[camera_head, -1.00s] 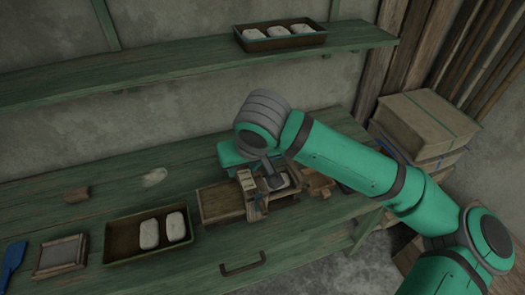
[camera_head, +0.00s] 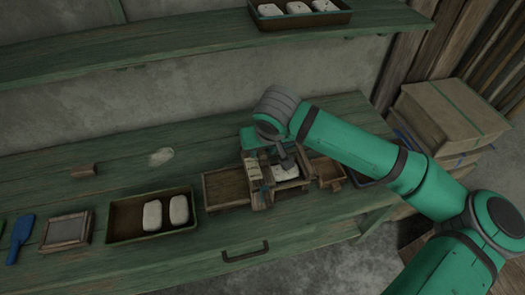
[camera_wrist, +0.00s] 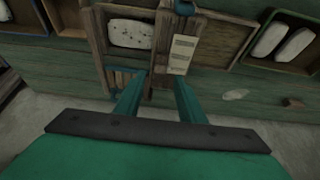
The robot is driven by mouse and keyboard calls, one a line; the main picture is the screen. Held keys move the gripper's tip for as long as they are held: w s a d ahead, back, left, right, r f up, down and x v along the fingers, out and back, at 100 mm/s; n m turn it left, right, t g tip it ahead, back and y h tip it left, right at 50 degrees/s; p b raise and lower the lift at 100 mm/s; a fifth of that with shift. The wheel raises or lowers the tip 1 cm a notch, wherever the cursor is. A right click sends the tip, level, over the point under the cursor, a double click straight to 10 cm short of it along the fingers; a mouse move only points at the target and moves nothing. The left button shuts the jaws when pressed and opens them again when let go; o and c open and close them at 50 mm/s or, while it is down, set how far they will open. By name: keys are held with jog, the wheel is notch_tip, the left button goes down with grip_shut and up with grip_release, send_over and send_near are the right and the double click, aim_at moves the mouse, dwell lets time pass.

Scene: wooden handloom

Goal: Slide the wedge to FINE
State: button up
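A wooden device (camera_head: 262,193) stands on the green bench, with a pale slab (camera_head: 284,172) in its right part. In the wrist view the pale speckled slab (camera_wrist: 130,34) lies in a wooden frame beside an upright block carrying a cream label card (camera_wrist: 181,55); its writing is too small to read. My gripper (camera_wrist: 161,79) is over the device, its two teal fingers apart. A narrow wooden edge (camera_wrist: 151,84) shows between the fingertips; I cannot tell whether they touch it. I cannot make out for certain which part is the wedge, or a FINE mark.
A dark tray (camera_head: 126,222) with two pale bars stands left of the device. A framed board (camera_head: 67,230), a blue scraper (camera_head: 21,239) and a small wooden block (camera_head: 83,170) lie further left. A shelf (camera_head: 150,65) runs above. Boxes (camera_head: 452,115) stand at right.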

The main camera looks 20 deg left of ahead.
jog(key=shift+x, duration=1.25)
jog(key=shift+w+a, duration=0.1)
grip_shut()
jog(key=shift+s+d, duration=0.7)
jog(key=shift+s, duration=0.35)
grip_release()
jog(key=shift+r, duration=0.2)
jog(key=v, duration=1)
jog(key=shift+d+r, duration=0.2)
